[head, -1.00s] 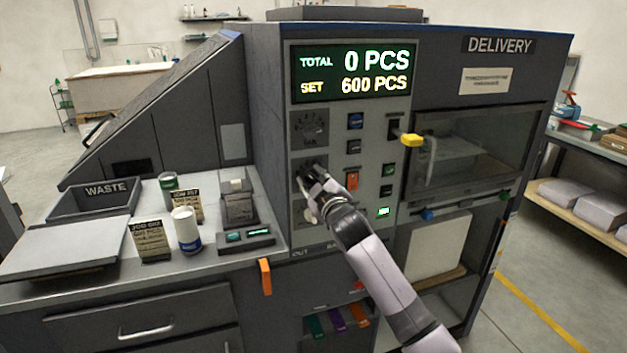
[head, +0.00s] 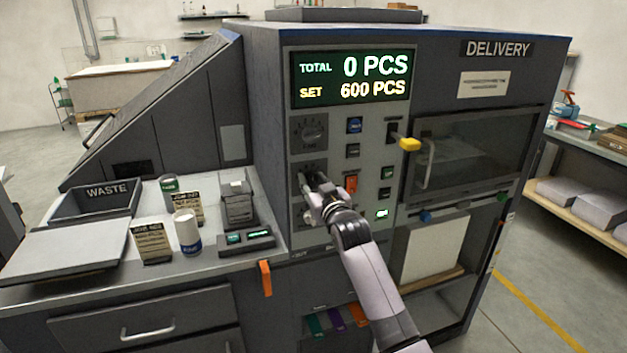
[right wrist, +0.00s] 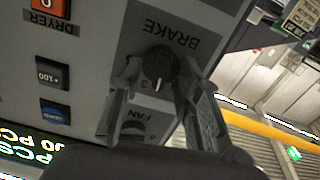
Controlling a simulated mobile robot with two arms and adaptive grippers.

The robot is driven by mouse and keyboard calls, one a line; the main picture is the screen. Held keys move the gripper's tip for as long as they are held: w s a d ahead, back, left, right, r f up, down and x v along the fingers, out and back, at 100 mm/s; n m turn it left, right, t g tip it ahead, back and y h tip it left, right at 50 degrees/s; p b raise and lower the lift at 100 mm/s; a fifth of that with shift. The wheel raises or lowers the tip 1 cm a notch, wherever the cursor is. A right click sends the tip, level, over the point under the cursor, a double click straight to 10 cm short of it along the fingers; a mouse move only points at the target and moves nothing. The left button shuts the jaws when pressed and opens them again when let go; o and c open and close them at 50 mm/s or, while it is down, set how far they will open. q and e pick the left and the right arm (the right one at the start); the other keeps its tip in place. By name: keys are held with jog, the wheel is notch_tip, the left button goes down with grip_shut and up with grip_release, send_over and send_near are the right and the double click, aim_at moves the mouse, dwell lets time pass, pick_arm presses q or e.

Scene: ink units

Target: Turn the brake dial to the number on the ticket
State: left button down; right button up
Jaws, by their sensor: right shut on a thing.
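The black brake dial (right wrist: 160,68) is on the grey control panel (head: 378,226), under the word BRAKE, which appears upside down in the right wrist view. Its white pointer mark points down in that picture, near a printed 3. My right gripper (right wrist: 159,80) has one finger on each side of the dial and is shut on it. In the head view my right gripper (head: 311,183) covers most of the dial. Two upright tickets, a front one (head: 153,243) and a rear one (head: 187,207), stand on the left counter; their small print is not readable now. My left gripper is out of view.
The fan dial (head: 310,132) is just above the brake dial. Several buttons, including an orange dryer switch (head: 351,184), lie close to its right. A yellow-tipped lever (head: 410,144) sticks out farther right. A white-capped jar (head: 187,231) stands by the tickets.

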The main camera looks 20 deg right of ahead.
jog(key=m+p, duration=0.1)
jog(key=m, duration=0.3)
dwell(0.5)
jog(key=o, duration=1.1)
jog(key=shift+d, duration=0.1)
jog(key=s, duration=1.2)
jog(key=shift+d, duration=0.2)
jog(key=shift+f, duration=0.1)
